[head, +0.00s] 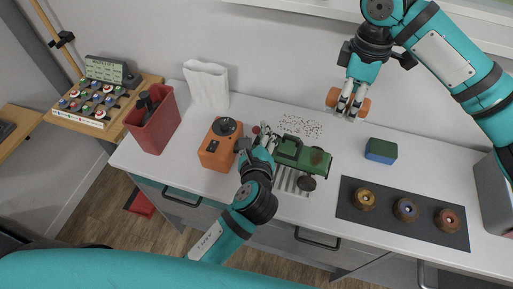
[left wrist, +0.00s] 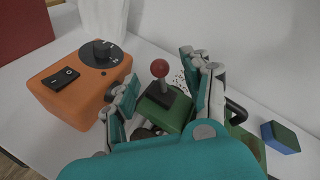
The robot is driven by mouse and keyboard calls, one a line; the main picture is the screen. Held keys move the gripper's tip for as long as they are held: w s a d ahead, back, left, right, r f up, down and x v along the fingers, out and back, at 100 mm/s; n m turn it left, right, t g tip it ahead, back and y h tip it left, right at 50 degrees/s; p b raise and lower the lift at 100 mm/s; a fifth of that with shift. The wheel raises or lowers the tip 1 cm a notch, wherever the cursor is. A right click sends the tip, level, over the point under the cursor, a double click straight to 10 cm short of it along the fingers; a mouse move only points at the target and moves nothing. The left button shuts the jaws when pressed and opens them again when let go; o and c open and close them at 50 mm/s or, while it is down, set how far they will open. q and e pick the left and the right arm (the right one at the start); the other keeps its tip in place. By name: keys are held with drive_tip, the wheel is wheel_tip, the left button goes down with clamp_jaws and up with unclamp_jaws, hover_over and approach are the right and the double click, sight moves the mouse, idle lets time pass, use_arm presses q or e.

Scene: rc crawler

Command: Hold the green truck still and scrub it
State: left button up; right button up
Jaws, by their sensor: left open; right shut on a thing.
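The green truck (head: 302,155) sits on the counter, with a brown patch near its right end. My left gripper (head: 264,137) is over its left end. In the left wrist view the left gripper (left wrist: 158,95) is open, its fingers on either side of a green part of the truck (left wrist: 174,110) that carries a red ball knob (left wrist: 160,68); contact cannot be told. My right gripper (head: 349,105) is shut on an orange-brown thing (head: 333,97), perhaps a brush, above the counter behind the truck. Its middle is hidden by the fingers.
An orange box with a dial (head: 216,147) stands left of the truck, near a red bin (head: 153,125) and white bag (head: 206,85). A green-blue block (head: 380,151) and a dark mat (head: 402,220) with three round pieces are right. Brown specks (head: 300,126) lie behind the truck.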

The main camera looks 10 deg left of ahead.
sight(257, 133)
use_arm(q)
drive_tip(key=shift+x, duration=1.8)
clamp_jaws()
